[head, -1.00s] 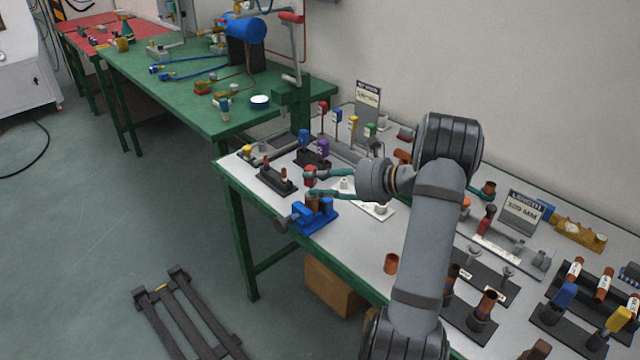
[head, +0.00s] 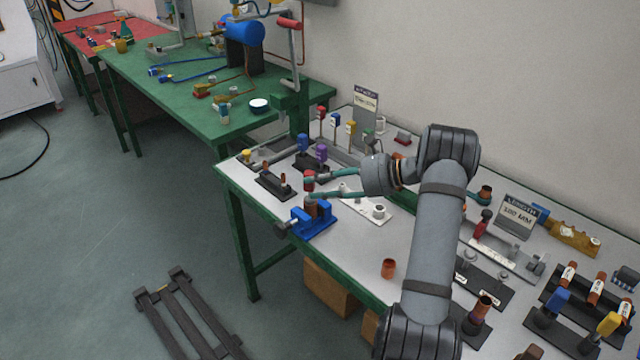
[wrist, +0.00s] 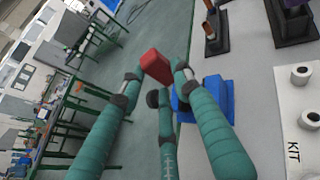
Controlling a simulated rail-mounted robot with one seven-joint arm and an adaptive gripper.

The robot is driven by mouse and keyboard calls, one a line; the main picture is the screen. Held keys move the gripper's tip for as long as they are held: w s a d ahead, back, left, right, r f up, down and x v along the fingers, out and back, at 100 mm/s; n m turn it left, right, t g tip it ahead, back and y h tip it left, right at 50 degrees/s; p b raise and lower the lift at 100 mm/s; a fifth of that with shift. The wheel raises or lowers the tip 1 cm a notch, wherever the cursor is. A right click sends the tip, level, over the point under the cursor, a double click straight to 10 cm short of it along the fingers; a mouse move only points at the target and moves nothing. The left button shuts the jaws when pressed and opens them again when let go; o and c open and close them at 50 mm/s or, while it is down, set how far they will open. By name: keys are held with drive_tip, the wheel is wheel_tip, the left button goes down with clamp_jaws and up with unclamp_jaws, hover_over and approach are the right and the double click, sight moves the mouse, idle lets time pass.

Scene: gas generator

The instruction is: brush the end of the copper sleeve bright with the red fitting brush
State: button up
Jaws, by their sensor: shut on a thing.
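My gripper (head: 308,188) is shut on the red fitting brush (head: 309,182). The brush's red block also shows between the fingertips in the wrist view (wrist: 156,66). In the head view the brush is directly over the blue vise (head: 316,222) at the bench's front edge. The brown copper sleeve (head: 311,208) stands upright in the vise, just below the brush. Whether the brush touches the sleeve's end cannot be told. In the wrist view the vise (wrist: 215,98) is partly behind a finger, and the sleeve is not clearly visible.
Dark stands with small copper pieces (head: 275,184) and a purple-topped holder (head: 321,153) stand close behind the vise. A white kit plate (head: 362,208) lies to its right. A loose copper ring (head: 388,268) sits near the front edge. Bare bench lies between them.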

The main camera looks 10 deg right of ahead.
drive_tip(key=shift+r+p, duration=1.5)
drive_tip(key=shift+r, duration=0.95)
